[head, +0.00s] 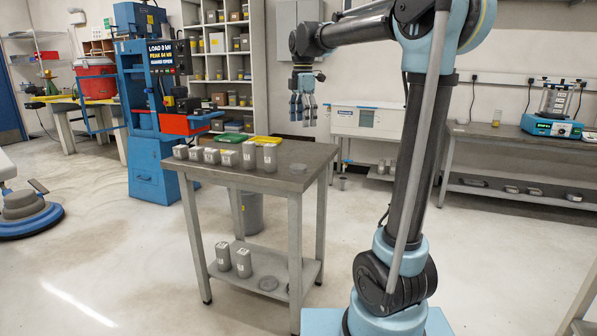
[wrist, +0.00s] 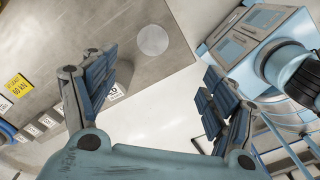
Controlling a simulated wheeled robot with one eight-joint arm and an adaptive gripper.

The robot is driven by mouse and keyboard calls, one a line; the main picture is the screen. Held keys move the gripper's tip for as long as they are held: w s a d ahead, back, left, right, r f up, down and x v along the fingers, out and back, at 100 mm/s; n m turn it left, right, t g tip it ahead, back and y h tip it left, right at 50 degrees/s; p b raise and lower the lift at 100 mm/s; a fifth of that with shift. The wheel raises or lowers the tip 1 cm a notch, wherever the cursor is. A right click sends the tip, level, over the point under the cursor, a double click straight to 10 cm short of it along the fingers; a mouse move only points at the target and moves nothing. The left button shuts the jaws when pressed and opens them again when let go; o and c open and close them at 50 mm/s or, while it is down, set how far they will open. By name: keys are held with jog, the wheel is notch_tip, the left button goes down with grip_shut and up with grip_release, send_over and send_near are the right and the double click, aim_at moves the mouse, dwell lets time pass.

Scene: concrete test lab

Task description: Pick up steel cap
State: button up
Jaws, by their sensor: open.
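A flat round grey disc, which looks like the steel cap (head: 298,169), lies on the grey table (head: 310,154) near its right corner. In the wrist view the steel cap (wrist: 152,39) shows as a pale disc near the table edge, beyond the fingertips. My gripper (head: 303,108) is open and empty, pointing down, above the table's back right side and apart from the cap. In the wrist view my gripper (wrist: 155,68) has its blue-padded fingers wide apart, with nothing between them.
Several grey blocks and cylinders (head: 249,156) line the table's left and back, by a yellow tray (head: 266,140) and a green one (head: 228,138). The tabletop around the cap is clear.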

jog(key=w+a+n, duration=0.1)
jog(key=a, duration=0.1)
send_near(299, 166)
notch_tip(299, 166, down, 9)
jog(key=shift+r, duration=0.1)
dwell(0.7)
jog(key=c, duration=1.4)
jog(key=shift+r, duration=0.1)
